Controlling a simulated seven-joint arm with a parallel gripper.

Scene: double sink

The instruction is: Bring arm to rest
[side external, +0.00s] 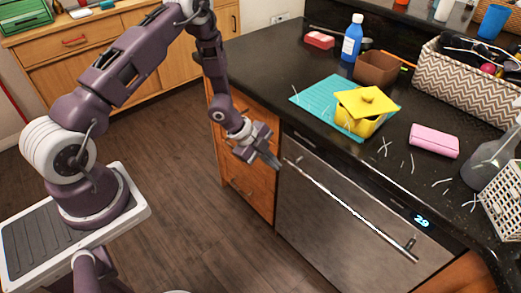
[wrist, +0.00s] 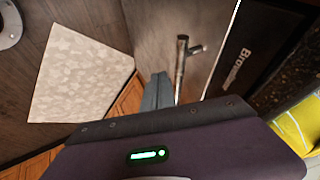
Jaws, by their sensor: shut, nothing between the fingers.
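My gripper (side external: 272,162) hangs at the end of my purple arm in the side external view, below the counter edge. It is in front of the wooden cabinet, close to the left end of the dishwasher (side external: 330,215). The fingers are shut and hold nothing. In the wrist view the fingertips (wrist: 157,90) show near the middle, beside the end of the metal dishwasher handle (wrist: 181,70). I cannot tell whether they touch it.
The black counter (side external: 275,60) holds a yellow lidded container (side external: 360,112) on a turquoise mat (side external: 310,100), a pink case (side external: 434,140), a blue bottle (side external: 352,40) and a patterned basket (side external: 455,85). Open wooden floor (side external: 170,190) lies between my base and the cabinets.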

